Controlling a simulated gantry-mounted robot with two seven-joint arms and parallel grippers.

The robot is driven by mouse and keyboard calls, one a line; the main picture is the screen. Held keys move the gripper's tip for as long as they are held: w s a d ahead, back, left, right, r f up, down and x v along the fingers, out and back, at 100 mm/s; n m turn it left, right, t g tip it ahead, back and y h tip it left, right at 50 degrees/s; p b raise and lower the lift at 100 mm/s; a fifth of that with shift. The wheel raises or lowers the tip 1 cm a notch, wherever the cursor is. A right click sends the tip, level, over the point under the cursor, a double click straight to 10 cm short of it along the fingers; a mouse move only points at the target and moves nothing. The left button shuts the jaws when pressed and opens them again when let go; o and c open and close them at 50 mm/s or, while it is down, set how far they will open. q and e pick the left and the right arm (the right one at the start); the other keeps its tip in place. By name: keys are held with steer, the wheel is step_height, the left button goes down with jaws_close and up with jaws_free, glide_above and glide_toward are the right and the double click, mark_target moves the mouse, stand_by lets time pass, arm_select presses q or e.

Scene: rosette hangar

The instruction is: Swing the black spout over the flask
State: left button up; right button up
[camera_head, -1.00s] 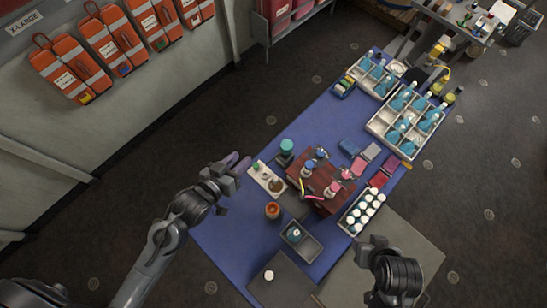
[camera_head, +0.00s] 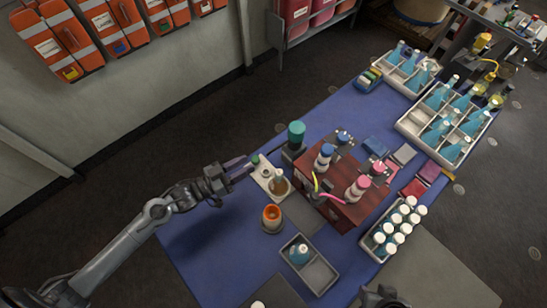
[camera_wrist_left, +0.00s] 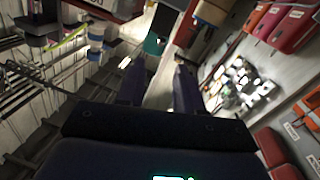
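My left gripper (camera_head: 238,168) is open and empty beside the white tray (camera_head: 262,181), pointing toward a teal-topped black device (camera_head: 296,136). In the left wrist view, its two fingers (camera_wrist_left: 158,88) are apart, with a teal shape beyond them. A small flask (camera_head: 279,184) with brownish content stands in the white tray. What looks like the black spout (camera_head: 317,198) is at the left front of the wooden stand (camera_head: 343,206), where yellow and pink tubes meet; its exact direction is unclear. My right gripper (camera_head: 382,298) is cut off at the bottom edge, fingers unclear.
Blue-capped (camera_head: 324,156) and pink-capped (camera_head: 357,188) bottles stand at the wooden stand. An orange jar (camera_head: 271,216) and a grey tray (camera_head: 318,275) with a flask are in front. A rack of white-capped bottles (camera_head: 386,245) is right. Blue table (camera_head: 210,250) is clear at front left.

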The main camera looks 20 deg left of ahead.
mark_target(273, 150)
arm_select(q)
steer(key=b+x, duration=0.1)
steer(key=x, duration=1)
steer(key=shift+f, duration=0.2)
jaws_close()
